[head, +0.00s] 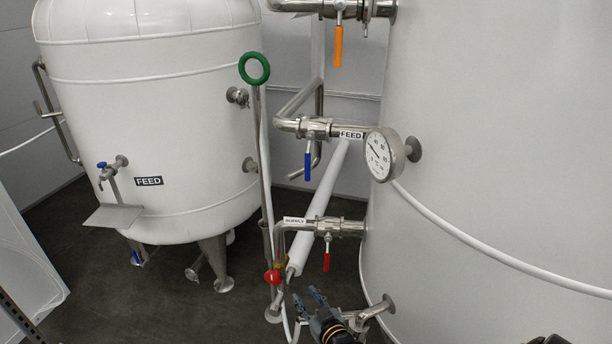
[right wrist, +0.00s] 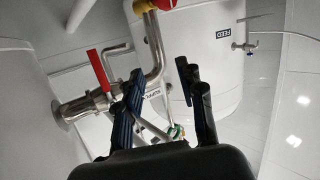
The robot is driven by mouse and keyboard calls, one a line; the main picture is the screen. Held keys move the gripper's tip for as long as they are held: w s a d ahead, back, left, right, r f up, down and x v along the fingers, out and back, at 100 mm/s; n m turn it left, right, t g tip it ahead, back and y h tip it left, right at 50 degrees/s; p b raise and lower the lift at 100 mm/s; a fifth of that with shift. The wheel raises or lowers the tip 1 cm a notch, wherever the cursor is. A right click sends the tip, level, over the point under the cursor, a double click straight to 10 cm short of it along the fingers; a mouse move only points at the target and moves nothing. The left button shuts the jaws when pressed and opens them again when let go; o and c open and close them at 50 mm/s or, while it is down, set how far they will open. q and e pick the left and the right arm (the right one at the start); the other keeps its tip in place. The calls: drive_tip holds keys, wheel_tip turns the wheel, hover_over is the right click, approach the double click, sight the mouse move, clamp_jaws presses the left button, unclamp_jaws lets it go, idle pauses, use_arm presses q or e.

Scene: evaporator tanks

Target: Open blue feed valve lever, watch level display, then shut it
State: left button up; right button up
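The blue feed valve lever (head: 308,165) hangs straight down from the steel valve on the pipe labelled FEED (head: 351,135), in the middle of the head view. My right gripper (head: 317,296) is low in the head view, well below the blue lever and below the red lever. In the right wrist view its two dark fingers (right wrist: 160,88) stand apart with nothing held between them. I cannot make out the blue feed lever in the wrist view. I see no readout that I can identify as a level display. My left gripper is not in view.
A red lever (head: 326,261) hangs on the SUPPLY pipe; it also shows in the wrist view (right wrist: 100,71), left of the fingers. A round dial gauge (head: 380,156) juts out near the FEED pipe. An orange lever (head: 338,46) hangs above. A white FEED tank (head: 150,110) stands left.

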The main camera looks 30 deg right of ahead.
wheel_tip(320, 180, up, 10)
drive_tip(key=w+d+t+h, duration=0.1)
drive_tip(key=w+d+t, duration=0.2)
drive_tip(key=m+t+h+b, duration=0.1)
drive_tip(key=m+t+h, duration=0.2)
approach(308, 171)
drive_tip(key=p+x, duration=0.1)
drive_tip(key=x, duration=0.9)
drive_tip(key=shift+d+p, duration=0.1)
drive_tip(key=shift+p, duration=0.2)
drive_tip(key=shift+w+d+r, duration=0.1)
drive_tip(key=shift+w+d, duration=0.05)
drive_tip(key=shift+w, duration=0.3)
clamp_jaws()
